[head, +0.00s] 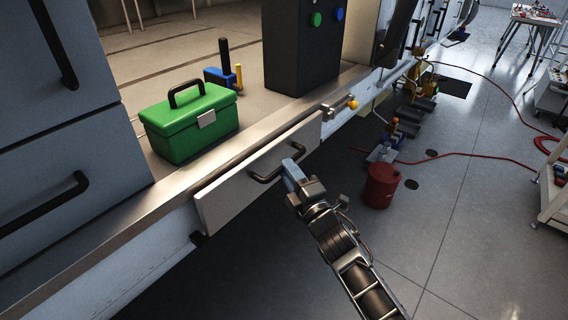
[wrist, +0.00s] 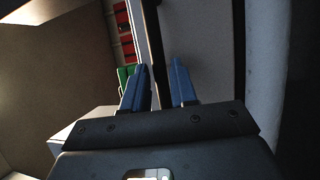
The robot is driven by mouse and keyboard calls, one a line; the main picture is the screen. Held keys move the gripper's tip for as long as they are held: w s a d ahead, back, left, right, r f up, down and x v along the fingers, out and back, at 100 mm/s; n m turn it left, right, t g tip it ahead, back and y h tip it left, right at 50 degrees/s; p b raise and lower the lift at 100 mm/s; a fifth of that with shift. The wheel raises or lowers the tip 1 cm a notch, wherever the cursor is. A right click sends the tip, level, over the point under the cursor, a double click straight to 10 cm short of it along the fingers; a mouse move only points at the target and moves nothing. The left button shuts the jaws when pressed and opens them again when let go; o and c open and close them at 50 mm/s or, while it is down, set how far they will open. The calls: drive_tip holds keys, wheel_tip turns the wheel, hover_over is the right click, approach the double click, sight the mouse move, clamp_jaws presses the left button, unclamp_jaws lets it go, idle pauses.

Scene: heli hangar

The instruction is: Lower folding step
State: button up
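The folding step (head: 230,188) is a pale flat panel standing upright against the side of the sill, with a black bar handle (head: 265,178) on its outer face. My gripper (head: 289,168) is at the right end of this handle, with its blue fingers pointing at the panel. In the wrist view my gripper (wrist: 162,82) shows two blue fingers apart, with a dark strip running down behind the gap. A grey panel face (wrist: 205,40) lies beyond the fingers. I cannot tell whether the fingers touch the handle or have it between them.
A green toolbox (head: 190,128) and a blue-and-yellow tool (head: 222,76) stand on the floor above the sill. A yellow-tipped latch (head: 351,103) sits at the panel's upper right. A red bucket (head: 381,186) and a red hose (head: 480,158) are on the hangar floor at right.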

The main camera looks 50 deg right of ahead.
drive_tip(key=shift+x, duration=1.35)
drive_tip(key=shift+c, duration=0.2)
clamp_jaws()
